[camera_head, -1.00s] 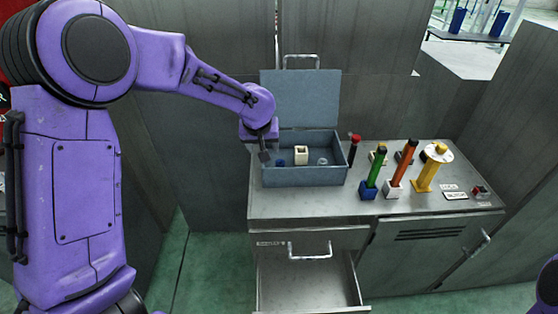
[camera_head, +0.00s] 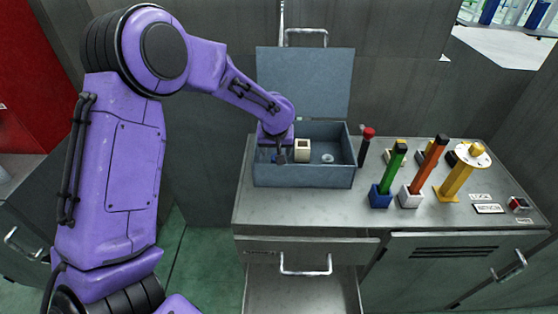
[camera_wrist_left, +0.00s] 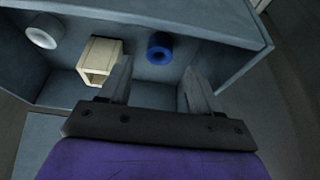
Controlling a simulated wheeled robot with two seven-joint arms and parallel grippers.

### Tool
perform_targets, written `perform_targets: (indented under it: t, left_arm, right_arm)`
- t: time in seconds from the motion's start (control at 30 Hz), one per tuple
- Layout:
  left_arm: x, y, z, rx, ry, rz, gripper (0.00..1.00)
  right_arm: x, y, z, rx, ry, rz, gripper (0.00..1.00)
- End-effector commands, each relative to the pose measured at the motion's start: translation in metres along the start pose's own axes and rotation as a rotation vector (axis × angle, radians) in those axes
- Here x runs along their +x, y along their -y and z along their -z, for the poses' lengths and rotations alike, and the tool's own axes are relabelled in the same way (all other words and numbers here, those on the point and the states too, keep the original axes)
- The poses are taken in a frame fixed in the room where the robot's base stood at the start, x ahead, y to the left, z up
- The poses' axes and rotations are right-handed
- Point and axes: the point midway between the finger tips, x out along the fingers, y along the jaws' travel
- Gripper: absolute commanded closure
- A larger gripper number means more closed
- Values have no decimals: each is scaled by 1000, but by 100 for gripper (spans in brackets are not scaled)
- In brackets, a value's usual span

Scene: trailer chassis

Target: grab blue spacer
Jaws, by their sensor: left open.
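The blue spacer (camera_wrist_left: 160,48) is a short blue ring lying inside the grey box near one end. In the wrist view it shows beyond and between my left gripper's fingers, not touched by them. My left gripper (camera_wrist_left: 152,85) is open and empty, over the near part of the box. In the head view the left gripper (camera_head: 281,158) hangs at the left end of the box and the spacer (camera_head: 274,157) is mostly hidden behind it. My right gripper is not in view.
The grey box (camera_head: 303,175), lid raised, stands on the metal cabinet top. It also holds a cream square block (camera_head: 302,150) and a white ring (camera_head: 328,158). Green (camera_head: 392,170) and orange (camera_head: 425,165) handled tools and a yellow stand (camera_head: 455,180) are to the right. A drawer (camera_head: 300,285) is open below.

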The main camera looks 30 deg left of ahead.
Motion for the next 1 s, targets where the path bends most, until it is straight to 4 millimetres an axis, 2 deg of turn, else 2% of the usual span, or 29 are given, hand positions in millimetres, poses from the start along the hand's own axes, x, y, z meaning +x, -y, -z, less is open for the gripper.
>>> perform_targets:
  t: [0.23, 0.37, 0.6, 0.63, 0.67, 0.8, 0.83, 1.0]
  left_arm:
    - [32, -2, 4, 1, 3, 0, 37]
    - [53, -3, 4, 2, -1, -2, 37]
    - [58, -5, 4, 3, -4, -3, 37]
    - [58, -5, 4, 3, -3, -3, 40]
    - [58, -5, 4, 3, -3, -3, 50]
    - [58, -5, 4, 4, -3, -3, 96]
    - [58, -5, 4, 4, -3, -3, 100]
    - [57, -5, 5, 4, -4, -3, 100]
  right_arm:
    - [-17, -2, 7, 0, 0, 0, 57]
    - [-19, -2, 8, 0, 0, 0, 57]
    - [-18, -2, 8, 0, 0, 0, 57]
    - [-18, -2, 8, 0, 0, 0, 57]
    - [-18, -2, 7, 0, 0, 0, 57]
    - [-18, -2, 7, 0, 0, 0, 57]
    - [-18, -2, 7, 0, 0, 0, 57]
    - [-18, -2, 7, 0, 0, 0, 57]
